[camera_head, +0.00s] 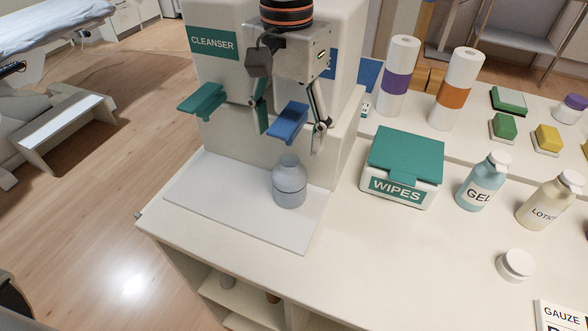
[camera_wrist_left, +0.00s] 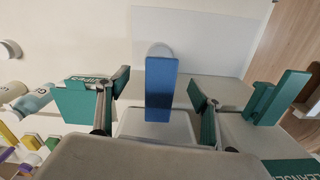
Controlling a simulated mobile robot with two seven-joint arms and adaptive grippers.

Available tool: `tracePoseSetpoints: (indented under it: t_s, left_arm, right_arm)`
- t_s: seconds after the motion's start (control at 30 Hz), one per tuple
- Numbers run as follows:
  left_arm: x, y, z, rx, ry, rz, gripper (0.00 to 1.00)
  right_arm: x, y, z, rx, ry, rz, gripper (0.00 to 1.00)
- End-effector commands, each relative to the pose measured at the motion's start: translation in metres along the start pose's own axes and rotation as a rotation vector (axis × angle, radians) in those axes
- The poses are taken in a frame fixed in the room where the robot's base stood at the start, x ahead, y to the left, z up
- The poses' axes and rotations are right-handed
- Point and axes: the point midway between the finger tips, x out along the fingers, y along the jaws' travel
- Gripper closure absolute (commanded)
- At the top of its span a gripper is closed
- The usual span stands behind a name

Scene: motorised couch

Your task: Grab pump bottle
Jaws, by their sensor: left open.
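A grey-blue bottle (camera_head: 289,188) with a narrow neck stands upright on the white tray (camera_head: 225,202), below the blue lever (camera_head: 287,123) of the dispenser. My left gripper (camera_head: 290,132) is open and empty, above the bottle in front of the dispenser, with its fingers on either side of the blue lever. In the left wrist view the blue lever (camera_wrist_left: 161,88) shows between the open fingers. A pale round edge (camera_wrist_left: 160,49), probably the bottle, shows just beyond the lever's end; the rest is hidden. My right gripper is not in view.
The dispenser (camera_head: 225,80) marked CLEANSER has a teal lever (camera_head: 203,98) left of the gripper. Right of it stand a wipes box (camera_head: 404,158), a gel bottle (camera_head: 480,187), a lotion bottle (camera_head: 548,205) and a white jar (camera_head: 515,265).

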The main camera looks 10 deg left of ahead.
Motion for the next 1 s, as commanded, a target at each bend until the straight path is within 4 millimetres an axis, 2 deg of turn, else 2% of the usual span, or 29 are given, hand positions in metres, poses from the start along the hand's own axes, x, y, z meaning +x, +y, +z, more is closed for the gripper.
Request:
tracePoseSetpoints:
  t_s: [0.07, 0.43, 0.7, 0.97, 1.0]
  left_arm:
    - [0.004, 0.0, 0.001, 0.001, -0.001, 0.0, 0.34]
    - [0.037, 0.0, 0.001, 0.001, -0.003, 0.002, 0.34]
    - [0.075, 0.001, 0.003, 0.001, -0.004, 0.002, 0.34]
    - [0.077, 0.001, 0.003, 0.0, 0.001, 0.002, 0.34]
    - [0.077, 0.001, 0.003, 0.0, 0.001, 0.002, 0.42]
  right_arm:
    - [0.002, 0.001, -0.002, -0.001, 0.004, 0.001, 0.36]
    - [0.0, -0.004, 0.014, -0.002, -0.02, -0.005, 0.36]
    - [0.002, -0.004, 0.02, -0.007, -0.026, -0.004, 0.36]
    - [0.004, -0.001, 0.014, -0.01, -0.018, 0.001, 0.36]
    - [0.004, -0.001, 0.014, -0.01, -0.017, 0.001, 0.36]
